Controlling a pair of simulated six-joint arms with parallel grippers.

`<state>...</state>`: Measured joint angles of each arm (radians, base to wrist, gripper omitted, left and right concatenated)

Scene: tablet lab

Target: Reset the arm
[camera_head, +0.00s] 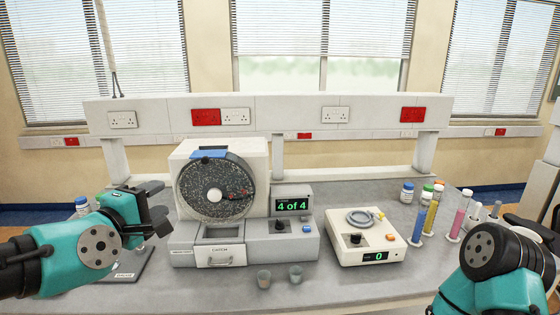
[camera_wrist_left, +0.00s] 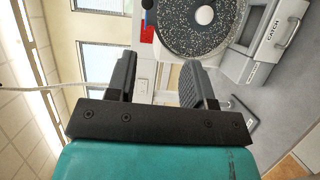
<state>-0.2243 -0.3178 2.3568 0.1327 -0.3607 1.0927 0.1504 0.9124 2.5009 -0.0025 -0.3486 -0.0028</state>
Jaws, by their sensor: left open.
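My left arm, teal and black, comes in from the left in the head view. Its gripper (camera_head: 160,206) is open and empty, held up to the left of the drum machine (camera_head: 175,160). In the left wrist view its two dark ridged fingers (camera_wrist_left: 158,72) stand apart with nothing between them. The speckled drum and the catch drawer show beyond them, turned on their side. My right arm (camera_head: 503,255) shows at the lower right of the head view. Its gripper cannot be made out there.
The machine's catch drawer (camera_head: 221,256) is at its front, with a "4 of 4" display (camera_head: 292,205) beside it. A cream device (camera_head: 366,247) reads 0. Coloured tubes (camera_head: 461,215) and bottles (camera_head: 407,192) stand at right. The front bench is mostly clear.

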